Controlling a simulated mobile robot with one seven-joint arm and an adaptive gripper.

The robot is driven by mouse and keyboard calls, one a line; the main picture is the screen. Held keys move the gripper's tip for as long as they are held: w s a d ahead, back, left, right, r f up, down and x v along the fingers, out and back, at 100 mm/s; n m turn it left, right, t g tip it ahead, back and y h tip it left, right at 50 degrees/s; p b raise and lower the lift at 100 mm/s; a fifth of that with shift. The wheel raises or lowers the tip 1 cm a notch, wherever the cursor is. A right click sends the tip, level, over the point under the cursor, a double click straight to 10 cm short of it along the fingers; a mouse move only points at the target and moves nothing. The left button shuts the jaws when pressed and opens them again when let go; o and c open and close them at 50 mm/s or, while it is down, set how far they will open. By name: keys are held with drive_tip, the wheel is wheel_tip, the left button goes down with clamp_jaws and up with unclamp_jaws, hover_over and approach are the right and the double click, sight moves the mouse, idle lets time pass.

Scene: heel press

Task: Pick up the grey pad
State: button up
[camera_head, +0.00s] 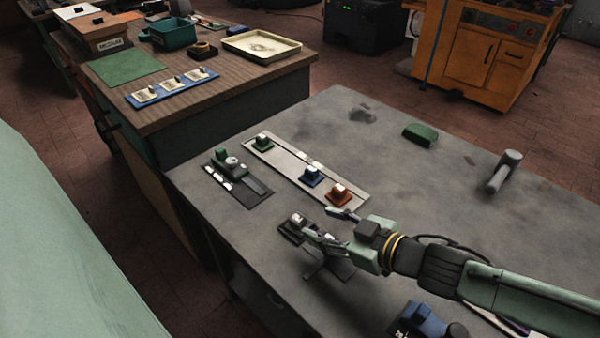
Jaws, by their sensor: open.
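What looks like the grey pad (297,219) is a small light-grey piece on a dark base near the middle of the grey table. My gripper (317,220) reaches in from the right, low over the table. Its jaws are open, with one finger on the far side and one on the near side. The fingertips are close to the right of the pad; I cannot tell whether they touch it. Nothing shows between the fingers.
A pale strip (268,156) behind holds green (263,142), blue (312,176) and red (340,194) pieces. A dark fixture (250,192) lies left. A blue device (425,320) stands at the front. A green block (420,132) and grey cylinder (505,170) are farther back.

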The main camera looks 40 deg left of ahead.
sight(298, 218)
drive_tip(key=b+x, duration=0.4)
drive_tip(key=x, duration=0.1)
drive_tip(key=shift+s+a+f+b, duration=0.1)
drive_tip(key=shift+s+f+b, duration=0.2)
drive_tip(key=shift+f, duration=0.05)
drive_tip(key=shift+a, duration=0.35)
drive_tip(key=shift+r, duration=0.1)
drive_tip(key=shift+c, duration=0.4)
clamp_jaws()
